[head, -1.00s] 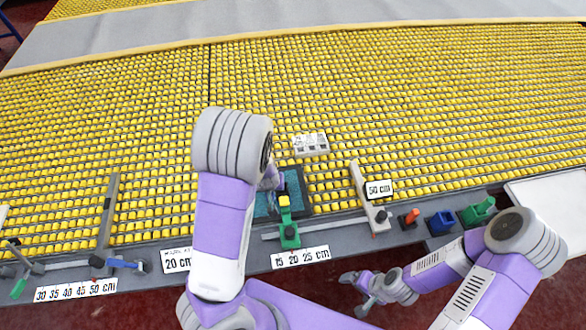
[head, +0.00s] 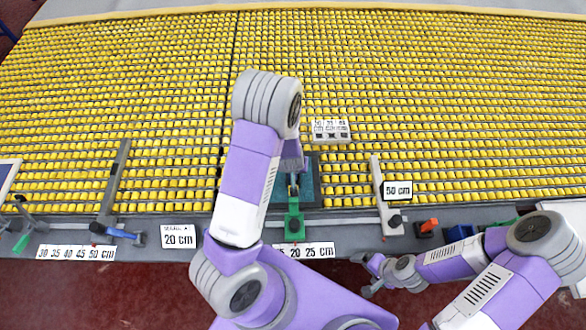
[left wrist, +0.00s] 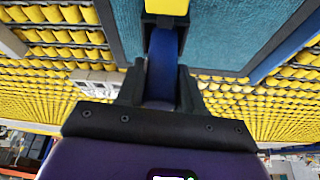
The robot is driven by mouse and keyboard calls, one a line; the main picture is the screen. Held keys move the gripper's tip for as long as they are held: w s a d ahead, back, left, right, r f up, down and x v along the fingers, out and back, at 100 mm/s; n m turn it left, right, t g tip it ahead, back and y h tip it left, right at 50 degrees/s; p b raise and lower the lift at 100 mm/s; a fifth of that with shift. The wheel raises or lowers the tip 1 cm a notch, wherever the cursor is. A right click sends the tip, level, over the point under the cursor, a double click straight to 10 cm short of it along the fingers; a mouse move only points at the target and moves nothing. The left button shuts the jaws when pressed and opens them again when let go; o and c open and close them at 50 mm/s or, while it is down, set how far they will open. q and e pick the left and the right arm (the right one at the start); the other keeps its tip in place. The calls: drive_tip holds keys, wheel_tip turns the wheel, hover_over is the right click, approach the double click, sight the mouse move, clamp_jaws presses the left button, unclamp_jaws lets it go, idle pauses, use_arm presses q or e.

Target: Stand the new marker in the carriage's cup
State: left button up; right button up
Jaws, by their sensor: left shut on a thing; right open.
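My left gripper (left wrist: 162,78) is shut on a blue, rod-like piece (left wrist: 163,48), which looks like the marker, in the left wrist view. Its far end meets a yellow block (left wrist: 166,6) at the top edge; I cannot tell whether it is inside a cup. In the head view my left arm hides most of the hold, and its gripper (head: 292,170) is over the teal pad, just beyond the green carriage (head: 294,222). The cup itself is not clearly seen. My right gripper (head: 372,273) is open and empty, in front of the rail.
A teal pad (head: 309,184) in a dark frame lies behind the carriage. A white block with slots (head: 331,130) lies on the yellow bed. A pale upright arm (head: 380,192) with a 50 cm label stands to the right, beside an orange-topped holder (head: 428,226) and a blue box (head: 461,232).

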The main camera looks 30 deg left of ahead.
use_arm(q)
drive_tip(key=shift+w+f, duration=0.1)
drive_tip(key=shift+f, duration=0.15)
drive_tip(key=shift+f, duration=0.2)
drive_tip(key=o, duration=1.1)
drive_tip(key=shift+c, duration=0.2)
drive_tip(key=shift+r, duration=0.3)
drive_tip(key=p+v, duration=0.4)
drive_tip(key=v, duration=0.8)
